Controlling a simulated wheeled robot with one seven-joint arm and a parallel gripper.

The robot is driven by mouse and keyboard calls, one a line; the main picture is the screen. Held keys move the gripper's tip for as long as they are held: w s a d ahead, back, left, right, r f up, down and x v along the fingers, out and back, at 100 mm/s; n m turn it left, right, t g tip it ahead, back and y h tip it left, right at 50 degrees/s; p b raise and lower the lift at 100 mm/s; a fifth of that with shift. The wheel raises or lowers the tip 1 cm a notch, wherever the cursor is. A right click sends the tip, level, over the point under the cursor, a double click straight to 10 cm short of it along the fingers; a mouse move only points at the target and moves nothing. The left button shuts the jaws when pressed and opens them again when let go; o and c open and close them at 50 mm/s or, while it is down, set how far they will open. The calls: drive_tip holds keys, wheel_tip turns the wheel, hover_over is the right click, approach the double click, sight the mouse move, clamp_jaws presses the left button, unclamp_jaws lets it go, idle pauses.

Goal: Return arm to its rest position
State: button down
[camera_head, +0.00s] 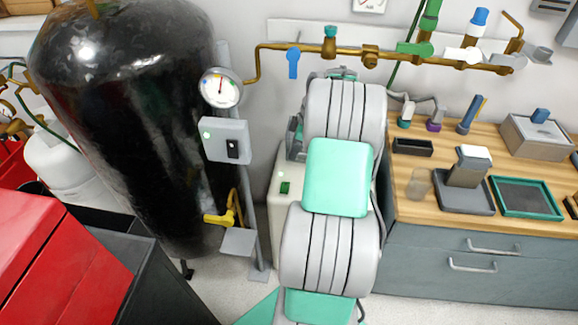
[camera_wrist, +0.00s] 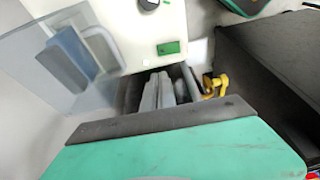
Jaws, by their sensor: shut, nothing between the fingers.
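My arm, with grey ribbed joints and teal covers (camera_head: 338,178), stands folded in the middle of the head view. My gripper (camera_wrist: 165,92) shows in the wrist view beyond a teal cover with a dark edge. Its grey fingers are together with nothing between them. In the head view the gripper is hidden or cannot be made out behind the arm links. The fingers point toward a cream box with a green switch (camera_wrist: 169,47); I cannot tell the gap. The same box (camera_head: 283,205) stands left of the arm in the head view.
A black tank (camera_head: 130,120) with a gauge (camera_head: 221,88) stands left. A yellow valve (camera_head: 215,218) sits low beside it. A red cabinet (camera_head: 40,260) fills the lower left. A wooden counter (camera_head: 440,210) with trays is right. Brass pipe (camera_head: 400,53) crosses the wall.

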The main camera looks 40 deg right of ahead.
drive_tip(key=shift+v, duration=1)
drive_tip(key=shift+w+d, duration=0.15)
drive_tip(key=s+a+f+m+g, duration=0.25)
drive_tip(key=s+f+m, duration=0.45)
drive_tip(key=m, duration=0.5)
drive_tip(key=s+a+r+m, duration=0.1)
drive_tip(key=s+a+m, duration=0.2)
drive_tip(key=s+a, duration=0.3)
drive_tip(key=a+r+n+t+h+p, duration=0.1)
drive_tip(key=a+r+n+p, duration=0.1)
drive_tip(key=a+r, duration=0.7)
drive_tip(key=w+a+r+n+t+h+p, duration=0.1)
drive_tip(key=a+r+n+t+p, duration=0.1)
drive_tip(key=a+r+n, duration=0.3)
drive_tip(key=a+r, duration=0.4)
drive_tip(key=a, duration=0.6)
drive_tip(key=shift+w+r, duration=0.25)
drive_tip(key=shift+w, duration=0.05)
